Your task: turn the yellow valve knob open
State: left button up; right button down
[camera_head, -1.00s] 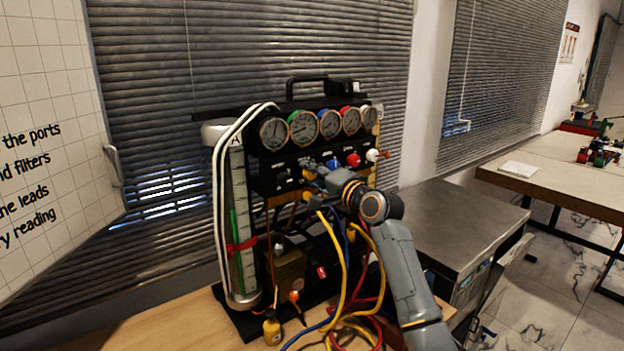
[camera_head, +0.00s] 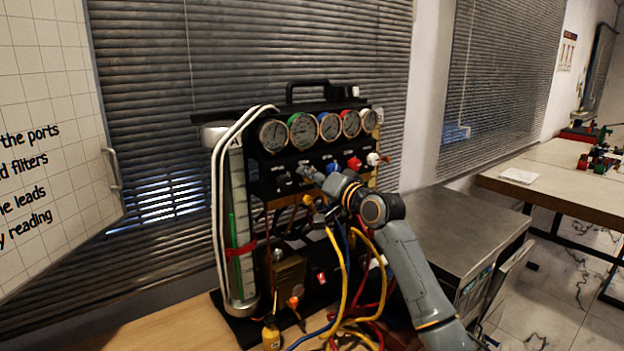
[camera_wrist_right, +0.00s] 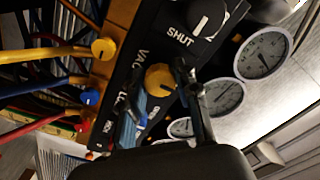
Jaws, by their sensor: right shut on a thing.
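The yellow valve knob (camera_wrist_right: 160,80) is on the black panel of the gauge rig, between the lettering and the gauges in the right wrist view. My right gripper (camera_wrist_right: 164,98) has one finger on each side of it and is shut on it. In the head view my right gripper (camera_head: 313,175) reaches the panel below the gauges and hides the knob. The knob's pointer direction is hard to read. My left gripper is not in view.
A row of gauges (camera_head: 330,126) sits above the panel. Blue, red (camera_head: 354,163) and white (camera_head: 373,158) knobs are close to the right of my gripper. Yellow, red and blue hoses (camera_head: 342,265) hang below my right wrist. A grey cabinet (camera_head: 455,220) stands to the right.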

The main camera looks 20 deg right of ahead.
jog(key=shift+f, duration=0.1)
jog(key=c, duration=1)
grip_release()
jog(key=v, duration=1.2)
